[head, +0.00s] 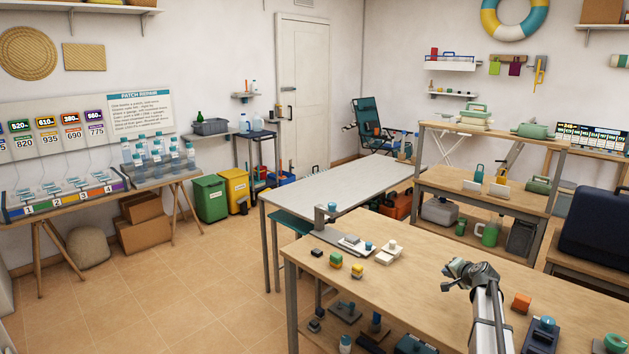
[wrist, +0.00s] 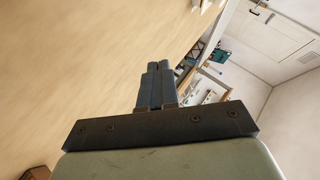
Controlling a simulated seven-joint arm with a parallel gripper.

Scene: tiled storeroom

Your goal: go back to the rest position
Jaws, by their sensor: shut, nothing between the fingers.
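My gripper (wrist: 157,70) shows in the wrist view with its two dark fingers together and nothing between them. It is tilted over a wooden surface (wrist: 80,80), clear of any object. In the head view my arm rises from the bottom edge over the front wooden table (head: 420,285), and its end is above the table between the small blocks on the left and the orange block on the right. The fingers cannot be made out in the head view.
A blue-topped device (head: 542,335) stands near the right front. A shelf unit (head: 490,188) stands behind. The table's middle is clear.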

